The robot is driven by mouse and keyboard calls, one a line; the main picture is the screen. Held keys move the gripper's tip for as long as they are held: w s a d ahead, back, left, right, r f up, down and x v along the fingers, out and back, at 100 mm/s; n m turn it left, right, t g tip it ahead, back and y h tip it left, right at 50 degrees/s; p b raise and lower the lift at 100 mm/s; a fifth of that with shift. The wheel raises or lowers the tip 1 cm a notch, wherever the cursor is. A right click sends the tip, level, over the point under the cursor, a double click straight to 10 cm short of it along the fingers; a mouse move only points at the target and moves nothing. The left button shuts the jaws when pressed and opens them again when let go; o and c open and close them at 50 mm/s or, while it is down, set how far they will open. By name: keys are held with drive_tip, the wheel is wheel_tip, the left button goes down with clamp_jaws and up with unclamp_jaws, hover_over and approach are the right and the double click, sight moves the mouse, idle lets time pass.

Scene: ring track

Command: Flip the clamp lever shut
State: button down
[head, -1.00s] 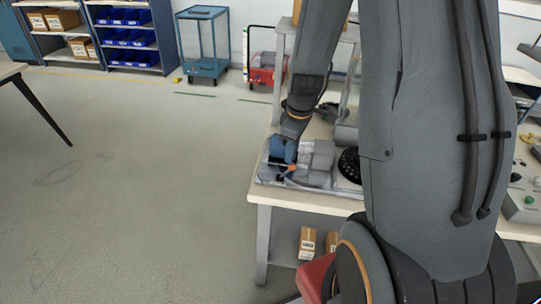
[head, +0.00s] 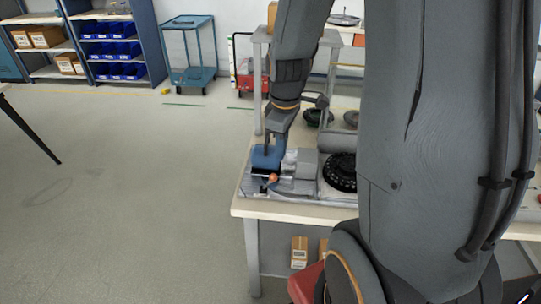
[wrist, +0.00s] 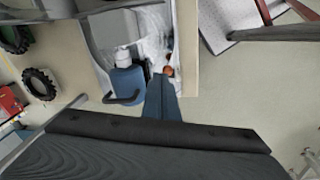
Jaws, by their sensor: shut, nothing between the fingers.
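The clamp lever's orange knob (head: 272,178) shows at the front of a grey fixture (head: 305,185) on the workbench. In the wrist view the knob (wrist: 168,70) lies just past my fingertips. Most of the lever's arm is hidden or too small to make out. My gripper (head: 268,153) is shut and empty, pointing down over the left part of the fixture. In the wrist view its fingers (wrist: 161,80) end close to the knob; I cannot tell whether they touch it. A blue cylindrical part (wrist: 128,85) with a dark handle stands left of the fingers there.
A black ring-shaped part (head: 341,172) sits right of the fixture. The bench edge (head: 285,207) runs in front, with small boxes (head: 299,252) beneath it. My arm hides much of the right. A blue cart (head: 190,55) and shelves stand behind; the left floor is clear.

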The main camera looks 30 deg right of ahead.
drive_tip(key=d, duration=0.5)
drive_tip(key=s+a+f+m+b, duration=0.1)
drive_tip(key=s+a+m+b, duration=0.2)
drive_tip(key=s+a+m, duration=0.5)
drive_tip(key=a, duration=0.3)
drive_tip(key=shift+a+m, duration=0.3)
drive_tip(key=shift+f, duration=0.1)
